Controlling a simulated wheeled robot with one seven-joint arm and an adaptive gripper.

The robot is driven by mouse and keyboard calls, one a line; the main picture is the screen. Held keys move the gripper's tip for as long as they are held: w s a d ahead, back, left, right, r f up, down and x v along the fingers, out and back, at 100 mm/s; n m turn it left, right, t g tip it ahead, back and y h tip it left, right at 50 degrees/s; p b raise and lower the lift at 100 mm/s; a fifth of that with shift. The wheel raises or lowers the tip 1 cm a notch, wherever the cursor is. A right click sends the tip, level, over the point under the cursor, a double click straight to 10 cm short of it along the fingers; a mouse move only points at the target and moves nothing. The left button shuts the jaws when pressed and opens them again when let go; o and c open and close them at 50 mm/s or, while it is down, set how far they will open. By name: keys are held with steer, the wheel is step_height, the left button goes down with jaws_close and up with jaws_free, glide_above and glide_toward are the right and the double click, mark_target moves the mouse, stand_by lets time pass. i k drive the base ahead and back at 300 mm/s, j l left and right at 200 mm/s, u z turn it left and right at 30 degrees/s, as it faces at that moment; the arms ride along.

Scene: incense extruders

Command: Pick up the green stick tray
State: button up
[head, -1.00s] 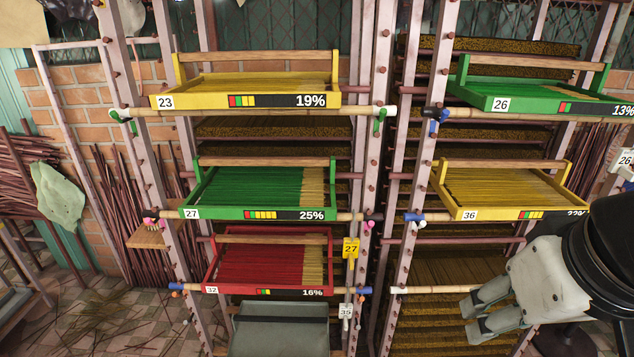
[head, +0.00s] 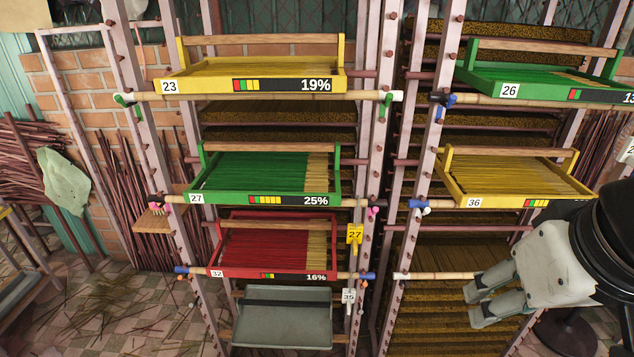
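A green tray numbered 27 (head: 215,198), marked 25%, sits on the middle level of the left rack. It holds green sticks with a strip of tan sticks on its right and has a wooden bar across the back. Another green tray, numbered 26 (head: 482,88), sits at the upper right on the right rack, its right end cut off by the frame. My gripper (head: 475,302) is at the lower right, in front of the right rack, apart from both green trays. Its two fingers point left with a gap between them and nothing held.
Yellow tray 23 (head: 212,86) is above tray 27, red tray 32 (head: 245,273) below it, and a grey tray (head: 283,325) lowest. Yellow tray 36 (head: 490,201) is on the right rack above my gripper. Rack posts (head: 370,150) stand between the columns.

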mark_target(271, 172)
steer(key=i+j, duration=0.3)
steer(key=i, duration=0.15)
steer(key=i+u, duration=0.1)
steer(key=u, duration=1.55)
